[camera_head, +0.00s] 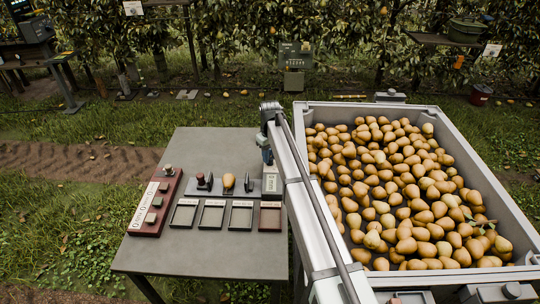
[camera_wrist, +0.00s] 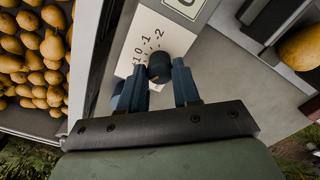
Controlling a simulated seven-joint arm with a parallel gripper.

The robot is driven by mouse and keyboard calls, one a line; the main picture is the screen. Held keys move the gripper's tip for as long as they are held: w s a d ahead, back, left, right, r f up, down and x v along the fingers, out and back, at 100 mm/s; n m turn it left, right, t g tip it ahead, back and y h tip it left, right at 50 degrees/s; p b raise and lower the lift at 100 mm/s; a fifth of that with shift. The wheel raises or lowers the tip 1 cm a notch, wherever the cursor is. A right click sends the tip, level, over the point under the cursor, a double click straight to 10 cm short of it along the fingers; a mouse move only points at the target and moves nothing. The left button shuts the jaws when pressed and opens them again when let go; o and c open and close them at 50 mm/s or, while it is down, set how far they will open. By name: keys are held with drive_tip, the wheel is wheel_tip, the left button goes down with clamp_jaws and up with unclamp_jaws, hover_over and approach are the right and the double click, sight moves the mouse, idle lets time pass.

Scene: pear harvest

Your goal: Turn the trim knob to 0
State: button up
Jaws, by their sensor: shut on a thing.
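The trim knob (camera_wrist: 159,67) is a small dark round knob on a pale panel (camera_wrist: 148,38) in the wrist view. Digits including 0, 1 and 2 and short tick marks run along its upper side. My gripper (camera_wrist: 160,70) has its two blue fingers on either side of the knob, shut on it. The fingers hide part of the dial, and I cannot tell which mark the knob points to. In the head view my gripper (camera_head: 267,157) is at the pale box (camera_head: 271,183) on the table's right side; the knob itself is hidden there.
The grey table (camera_head: 200,255) holds a red-brown control panel (camera_head: 154,203), several shallow trays (camera_head: 212,216), a stamp-like object (camera_head: 204,181) and a single pear (camera_head: 229,181). A large crate (camera_head: 488,180) full of pears stands close on the right. The table's front is clear.

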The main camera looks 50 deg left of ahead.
drive_tip(key=shift+m, duration=0.3)
drive_tip(key=m, duration=1.1)
idle(0.6)
drive_tip(key=o, duration=1)
drive_tip(key=shift+o, duration=0.2)
wheel_tip(320, 180, up, 14)
